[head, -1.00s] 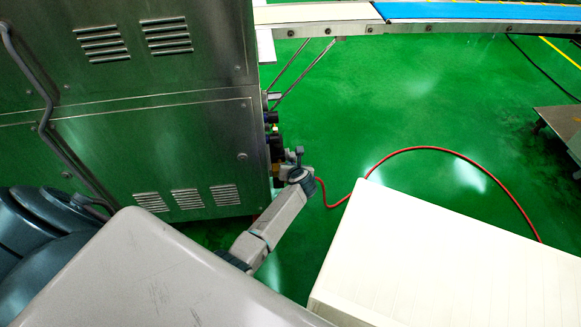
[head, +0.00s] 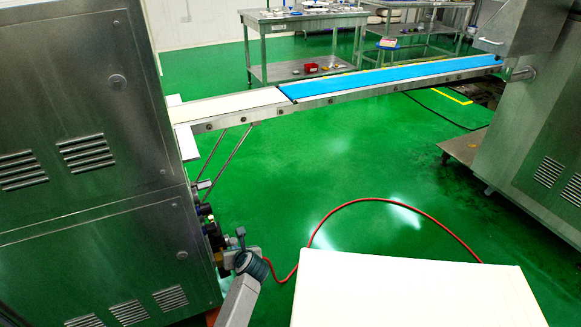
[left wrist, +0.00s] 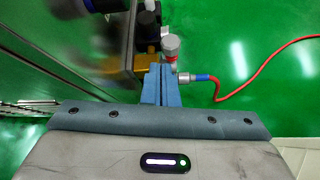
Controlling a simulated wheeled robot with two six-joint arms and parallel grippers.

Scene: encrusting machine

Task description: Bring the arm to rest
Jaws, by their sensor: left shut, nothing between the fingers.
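My left gripper (head: 250,262) is low in the head view, beside the lower right edge of the steel machine (head: 95,235). In the left wrist view its two blue-grey fingers (left wrist: 160,84) are together with nothing between them. They point toward the fittings on the machine's side, including a grey-and-red knob (left wrist: 171,48). I cannot tell whether the fingertips touch these fittings. My right gripper is not in view.
A red hose (head: 375,200) curves from the fittings over the green floor. A pale box-like surface (head: 415,295) is right of my left arm. A conveyor with a blue belt (head: 390,77) crosses behind, and a steel table (head: 303,22) stands farther back.

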